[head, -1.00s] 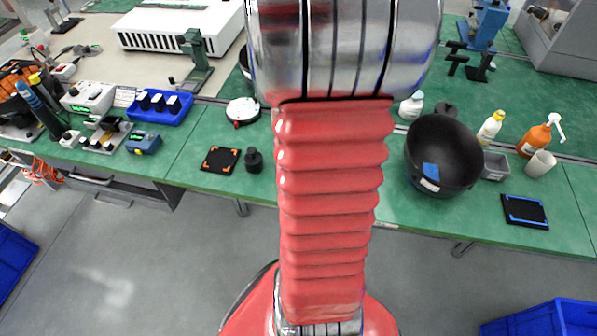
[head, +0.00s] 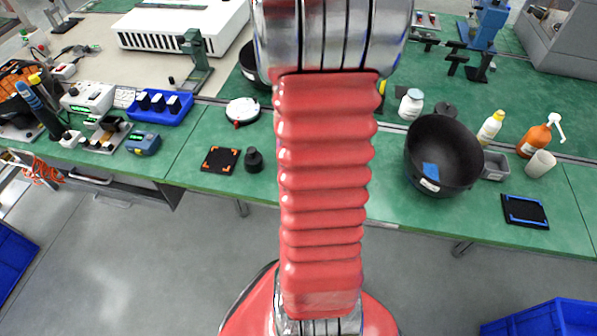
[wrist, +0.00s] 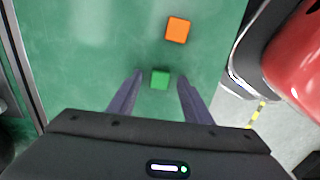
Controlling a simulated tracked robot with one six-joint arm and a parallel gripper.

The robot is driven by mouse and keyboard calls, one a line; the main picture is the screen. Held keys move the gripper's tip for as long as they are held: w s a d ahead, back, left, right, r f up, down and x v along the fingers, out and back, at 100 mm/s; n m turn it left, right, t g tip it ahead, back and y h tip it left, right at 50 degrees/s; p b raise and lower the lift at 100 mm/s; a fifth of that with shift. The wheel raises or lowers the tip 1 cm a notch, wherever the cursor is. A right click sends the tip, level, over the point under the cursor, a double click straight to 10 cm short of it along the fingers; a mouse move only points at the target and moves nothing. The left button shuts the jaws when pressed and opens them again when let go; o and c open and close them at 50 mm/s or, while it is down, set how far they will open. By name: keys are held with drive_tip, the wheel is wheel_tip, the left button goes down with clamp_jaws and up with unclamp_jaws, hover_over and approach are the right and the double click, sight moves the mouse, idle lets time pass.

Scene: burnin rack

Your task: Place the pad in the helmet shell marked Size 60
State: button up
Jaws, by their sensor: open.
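A black bowl-shaped helmet shell (head: 455,140) stands open side up on the green bench, right of my arm in the head view. A blue piece (head: 430,170) lies inside it near a white label too small to read. A second dark shell (head: 250,75) is partly hidden behind my arm. In the wrist view, my gripper (wrist: 159,76) is open above the bench. A small green block (wrist: 160,79) shows between its fingertips, and an orange block (wrist: 177,30) lies beyond them. I cannot tell which is the pad, or whether the fingers touch the green block.
A white bottle (head: 411,104), grey bin (head: 495,166), cup (head: 541,163), orange spray bottle (head: 535,140) and black-and-blue mat (head: 525,210) surround the right shell. A black-and-orange mat (head: 220,159) and white round device (head: 242,111) lie left of my arm.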

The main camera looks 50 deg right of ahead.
clamp_jaws()
idle(0.6)
drive_tip(key=shift+r, duration=0.15)
wheel_tip(320, 180, up, 10)
idle(0.6)
idle(0.4)
